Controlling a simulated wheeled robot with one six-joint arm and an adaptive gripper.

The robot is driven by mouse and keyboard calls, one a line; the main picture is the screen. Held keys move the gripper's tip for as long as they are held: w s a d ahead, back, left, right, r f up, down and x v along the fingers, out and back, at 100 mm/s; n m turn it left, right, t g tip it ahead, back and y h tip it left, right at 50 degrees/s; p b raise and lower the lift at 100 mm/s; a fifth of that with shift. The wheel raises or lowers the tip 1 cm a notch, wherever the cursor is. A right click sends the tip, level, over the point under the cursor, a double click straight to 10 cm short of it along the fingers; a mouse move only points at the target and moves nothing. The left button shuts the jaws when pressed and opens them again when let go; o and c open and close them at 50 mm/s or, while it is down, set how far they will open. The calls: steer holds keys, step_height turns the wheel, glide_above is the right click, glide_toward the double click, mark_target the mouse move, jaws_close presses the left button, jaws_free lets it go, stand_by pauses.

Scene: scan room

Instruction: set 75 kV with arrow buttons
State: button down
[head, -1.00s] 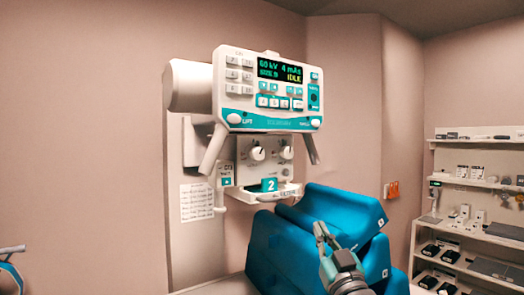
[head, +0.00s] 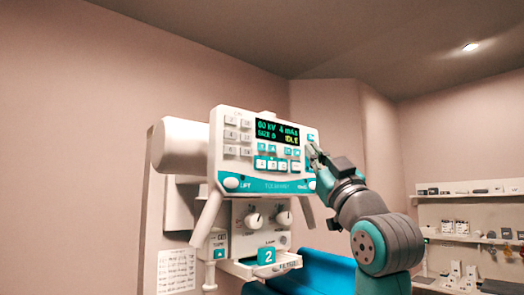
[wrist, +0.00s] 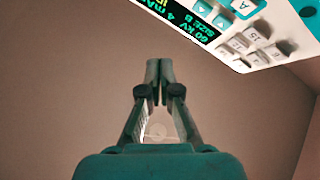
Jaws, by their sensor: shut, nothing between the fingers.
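The control panel (head: 240,184) is a white and teal box mounted on the wall unit. Its dark display (head: 277,132) reads 60 kV, 4 mAs, with a size line and IDLE. Small teal arrow buttons (head: 274,149) sit in a row under the display, with more keys below. My gripper (head: 311,150) is at the panel's right edge, in front of its right side, and hides part of it. In the wrist view my gripper (wrist: 159,66) is shut and empty. The panel (wrist: 233,28) shows there at the top right, tilted, apart from the fingertips.
Below the panel is a unit with two knobs (head: 254,219) and a tray marked 2 (head: 266,257). A blue padded block (head: 325,268) stands below. Shelves with small items (head: 458,228) are at the right.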

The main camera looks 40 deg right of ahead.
mark_target(272, 148)
steer(key=shift+s+a+r, duration=0.15)
steer(key=shift+a+r, duration=0.05)
steer(key=shift+r, duration=0.4)
steer(key=shift+s+a+r, duration=0.1)
steer(key=shift+a+r, duration=0.05)
steer(key=shift+r, duration=0.45)
steer(key=shift+w, duration=0.15)
steer(key=shift+w+a, duration=0.15)
steer(key=shift+w, duration=4.1)
steer(key=shift+w, duration=0.1)
steer(key=shift+w, duration=0.3)
steer(key=shift+w, duration=0.4)
steer(key=shift+s, duration=0.8)
